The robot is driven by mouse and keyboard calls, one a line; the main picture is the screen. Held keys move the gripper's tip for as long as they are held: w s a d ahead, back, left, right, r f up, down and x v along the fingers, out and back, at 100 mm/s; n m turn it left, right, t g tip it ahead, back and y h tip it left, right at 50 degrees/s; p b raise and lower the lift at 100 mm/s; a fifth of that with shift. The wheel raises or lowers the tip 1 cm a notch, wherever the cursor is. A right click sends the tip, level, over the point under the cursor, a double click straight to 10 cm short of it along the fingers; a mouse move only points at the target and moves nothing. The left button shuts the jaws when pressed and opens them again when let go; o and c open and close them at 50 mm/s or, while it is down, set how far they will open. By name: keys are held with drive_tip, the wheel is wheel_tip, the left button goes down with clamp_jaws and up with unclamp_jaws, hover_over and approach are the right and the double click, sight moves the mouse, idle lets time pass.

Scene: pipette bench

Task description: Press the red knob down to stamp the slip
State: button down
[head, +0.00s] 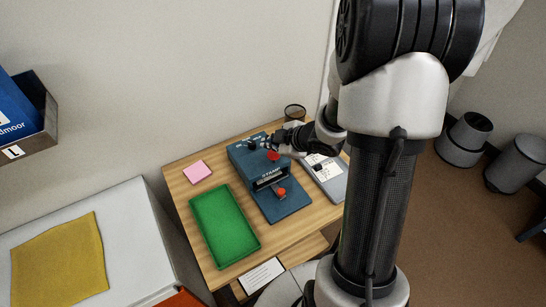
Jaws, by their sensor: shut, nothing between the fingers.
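A blue stamping machine (248,162) with a "STAMP" label stands on the wooden table, its flat base reaching toward the front. One red knob (281,191) sits low at its front, over the base. Another red part (273,156) shows on its top, beside my gripper. My gripper (271,145) comes in from the right, over the top of the machine. It is shut and holds nothing. Its fingertips are small and dark here, and I cannot tell whether they touch the red part. I see no slip clearly in the machine.
A green tray (226,262) lies left of the machine, with pink notes (197,171) behind it. A grey clipboard-like item (335,186) with white paper lies to the right, partly behind my arm. A dark round holder (295,112) stands at the back. A white card (262,275) is in front.

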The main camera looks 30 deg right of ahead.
wheel_tip(320, 180, up, 6)
drive_tip(key=p, duration=0.6)
idle(0.8)
wheel_tip(320, 180, up, 6)
drive_tip(key=m+h, duration=0.2)
drive_tip(key=h, duration=0.1)
hover_over(272, 155)
drive_tip(key=d, duration=0.2)
drive_tip(key=s+a+r+m+g+h, duration=0.1)
drive_tip(key=s+a+r+m+h, duration=0.1)
drive_tip(key=s+r+m, duration=0.45)
drive_tip(key=s+a+r+m+g+y, duration=0.1)
drive_tip(key=s+a+r, duration=0.1)
drive_tip(key=s+a, duration=0.4)
drive_tip(key=s+a+r+m+g+y, duration=0.1)
drive_tip(key=s+a+r+m+g, duration=0.1)
drive_tip(key=s+a, duration=0.5)
drive_tip(key=s+r, duration=0.1)
drive_tip(key=s, duration=0.5)
drive_tip(key=shift+a+r+y, duration=0.15)
drive_tip(key=shift+a+y, duration=0.1)
drive_tip(key=shift+y, duration=0.15)
drive_tip(key=shift+w, duration=0.1)
